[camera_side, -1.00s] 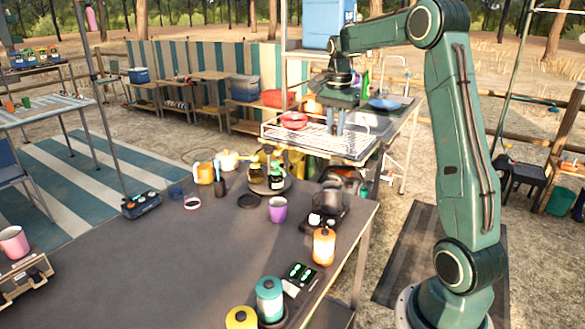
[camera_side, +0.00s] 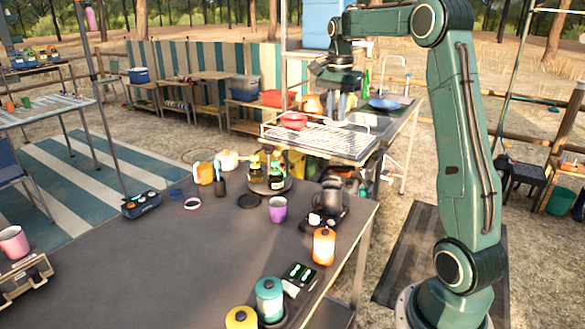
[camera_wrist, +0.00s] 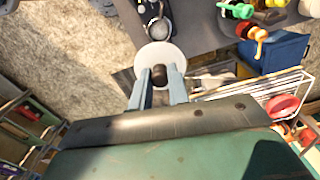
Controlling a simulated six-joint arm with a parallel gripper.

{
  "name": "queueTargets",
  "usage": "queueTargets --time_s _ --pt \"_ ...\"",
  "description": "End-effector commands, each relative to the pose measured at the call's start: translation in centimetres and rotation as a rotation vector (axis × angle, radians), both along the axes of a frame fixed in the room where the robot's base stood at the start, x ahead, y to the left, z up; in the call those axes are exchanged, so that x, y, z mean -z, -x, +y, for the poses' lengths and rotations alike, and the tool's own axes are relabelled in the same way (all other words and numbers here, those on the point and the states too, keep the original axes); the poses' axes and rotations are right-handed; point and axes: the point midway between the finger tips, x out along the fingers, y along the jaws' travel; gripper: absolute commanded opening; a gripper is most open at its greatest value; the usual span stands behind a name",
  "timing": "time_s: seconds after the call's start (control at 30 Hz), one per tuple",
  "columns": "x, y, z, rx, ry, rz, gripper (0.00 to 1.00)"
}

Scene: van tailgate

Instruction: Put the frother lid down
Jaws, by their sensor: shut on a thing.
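The frother lid (camera_wrist: 174,52) is a pale round disc with a dark knob in the wrist view. My gripper (camera_wrist: 160,76) is shut on the knob, one finger on each side, and the disc lies beyond the fingertips. In the side view my gripper (camera_side: 340,106) hangs over the far metal counter with the rack, and the lid is too small there to make out clearly. A grey metal jug (camera_side: 333,192) stands on a dark unit at the dark table's right edge; a jug-like vessel (camera_wrist: 158,28) also shows just past the lid in the wrist view.
The dark table (camera_side: 130,260) has a wide bare middle and left. A purple cup (camera_side: 277,209), an orange canister (camera_side: 324,246) and a black round mat (camera_side: 249,201) stand or lie near its right side. A wire rack (camera_side: 310,137) and red bowl (camera_side: 293,121) occupy the counter.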

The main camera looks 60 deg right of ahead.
Motion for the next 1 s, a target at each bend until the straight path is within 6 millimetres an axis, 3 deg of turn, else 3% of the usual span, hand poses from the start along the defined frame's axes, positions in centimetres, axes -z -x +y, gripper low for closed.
queueTargets --time_s 0.17,0.37,0.57,0.7,1.0 --pt "0.3 -0.6 0.4 -0.016 -0.001 0.001 0.00" --pt "1.6 -3.3 2.2 -0.088 -0.004 0.002 0.00" --pt "4.0 -7.6 6.1 -0.215 -0.011 0.005 0.00" --pt "6.0 -10.8 9.7 -0.316 -0.016 0.005 0.00" --pt "9.3 -15.0 16.3 -0.479 -0.026 0.007 0.00"
